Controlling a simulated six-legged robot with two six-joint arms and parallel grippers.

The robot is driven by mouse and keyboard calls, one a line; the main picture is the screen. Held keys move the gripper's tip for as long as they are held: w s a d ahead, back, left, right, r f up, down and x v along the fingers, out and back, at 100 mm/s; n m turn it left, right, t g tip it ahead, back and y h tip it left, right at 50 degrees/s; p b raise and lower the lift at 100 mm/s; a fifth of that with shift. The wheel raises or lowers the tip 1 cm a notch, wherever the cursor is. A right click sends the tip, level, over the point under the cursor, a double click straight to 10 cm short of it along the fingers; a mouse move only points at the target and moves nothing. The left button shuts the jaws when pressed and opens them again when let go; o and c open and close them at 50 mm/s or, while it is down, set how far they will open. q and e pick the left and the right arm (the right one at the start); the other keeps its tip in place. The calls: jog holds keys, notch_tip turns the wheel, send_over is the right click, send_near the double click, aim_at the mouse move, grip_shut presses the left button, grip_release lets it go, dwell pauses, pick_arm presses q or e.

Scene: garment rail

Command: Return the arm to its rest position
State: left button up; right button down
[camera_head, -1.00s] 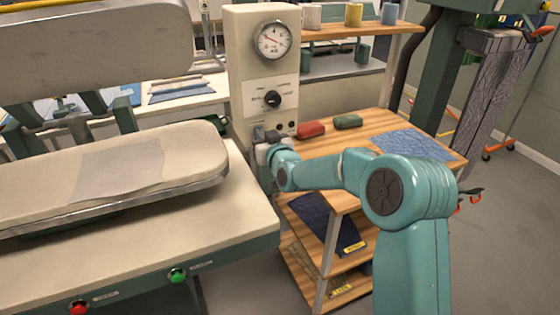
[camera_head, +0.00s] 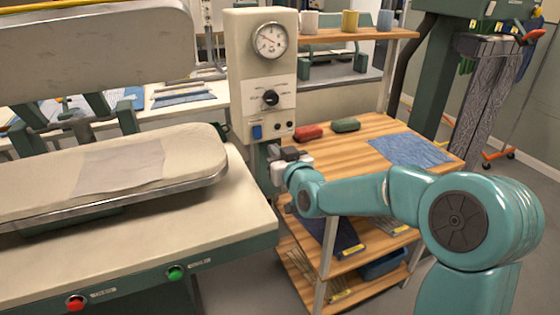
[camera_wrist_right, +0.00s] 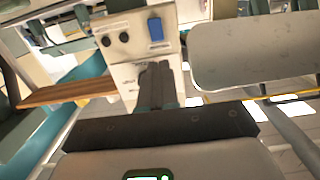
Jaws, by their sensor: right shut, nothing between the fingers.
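My right arm, teal, comes in from the lower right of the head view. Its gripper (camera_head: 277,154) is just below and in front of the cream control box (camera_head: 262,75), near a blue rocker switch (camera_head: 257,131). In the right wrist view the dark fingers (camera_wrist_right: 156,85) are together with nothing between them. The blue switch (camera_wrist_right: 155,29) shows beyond them, apart from the fingertips. My left gripper does not show.
A press with a padded board (camera_head: 110,165) stands at the left, with red and green buttons on its front. A wooden shelf table (camera_head: 375,128) at the right holds a red and a green block and a blue cloth (camera_head: 410,149). Grey floor is open at far right.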

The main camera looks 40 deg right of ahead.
jog(key=s+a+f+n+g+y+p, duration=0.1)
jog(key=s+a+f+g+y, duration=0.1)
jog(key=a+f, duration=0.5)
jog(key=s+a+f+g+y, duration=0.1)
jog(key=a+f+g, duration=0.15)
jog(key=f, duration=0.75)
jog(key=s+a+f+n+g+y+p, duration=0.1)
jog(key=s+a+f+g+y, duration=0.1)
jog(key=a+f, duration=0.5)
jog(key=s+a+f+g+y, duration=0.1)
jog(key=s+a+f+g, duration=0.2)
jog(key=s+f, duration=0.2)
jog(key=s+a+f+m+g+y, duration=0.1)
jog(key=s+a+f+g, duration=0.2)
jog(key=s+f, duration=0.3)
jog(key=s+a+f+g, duration=0.3)
jog(key=s+a+f, duration=0.1)
jog(key=s, duration=1)
jog(key=shift+f+g+y+p, duration=0.35)
jog(key=shift+f+y+p, duration=0.1)
jog(key=shift+f, duration=0.25)
